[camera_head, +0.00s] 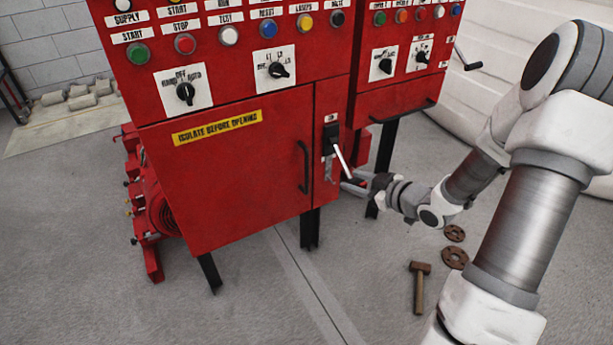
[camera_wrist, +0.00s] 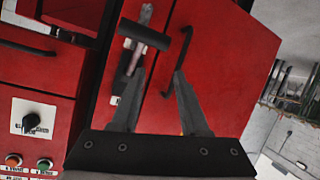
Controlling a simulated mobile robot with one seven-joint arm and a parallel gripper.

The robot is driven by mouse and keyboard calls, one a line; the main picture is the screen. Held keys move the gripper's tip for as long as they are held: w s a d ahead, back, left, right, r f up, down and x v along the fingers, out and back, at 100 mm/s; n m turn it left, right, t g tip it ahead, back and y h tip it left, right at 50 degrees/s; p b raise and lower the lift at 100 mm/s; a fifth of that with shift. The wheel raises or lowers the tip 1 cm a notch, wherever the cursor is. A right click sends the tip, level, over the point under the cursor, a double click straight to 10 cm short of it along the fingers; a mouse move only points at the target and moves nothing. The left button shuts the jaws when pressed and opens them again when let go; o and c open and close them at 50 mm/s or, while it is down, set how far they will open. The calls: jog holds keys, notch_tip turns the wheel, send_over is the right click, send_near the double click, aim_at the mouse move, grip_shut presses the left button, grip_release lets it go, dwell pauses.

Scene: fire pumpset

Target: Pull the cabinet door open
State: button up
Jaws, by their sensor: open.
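The red cabinet door (camera_head: 235,185) is shut, below the row of switches. Its black vertical handle (camera_head: 304,167) is near its right edge. In the wrist view the door (camera_wrist: 235,45) fills the upper right, and its curved handle (camera_wrist: 170,83) shows behind and beside one finger. Just right of the door, a narrow panel carries a black isolator switch with a pale lever (camera_head: 341,158) pointing down and right. My gripper (camera_head: 350,183) is beside this panel, low and near the lever. In the wrist view my gripper (camera_wrist: 157,73) is open, with its fingers apart and nothing held.
A second red cabinet (camera_head: 400,80) with its own handle stands to the right. A hammer (camera_head: 419,287) and two rusty flanges (camera_head: 455,246) lie on the floor. Red pump equipment (camera_head: 150,210) stands to the left. The floor in front of the door is clear.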

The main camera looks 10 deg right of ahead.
aim_at(308, 173)
jog(key=s+a+f+m+t+y+b, duration=0.2)
jog(key=s+f+t+b, duration=0.1)
jog(key=s+f+t, duration=0.15)
jog(key=shift+m+g, duration=0.3)
jog(key=shift+g, duration=0.15)
jog(key=x, duration=0.5)
jog(key=r+b+x, duration=0.1)
jog(key=x, duration=0.5)
jog(key=b+x, duration=0.1)
jog(key=x, duration=0.4)
jog(key=shift+a+r, duration=0.2)
jog(key=shift+a, duration=0.3)
grip_shut()
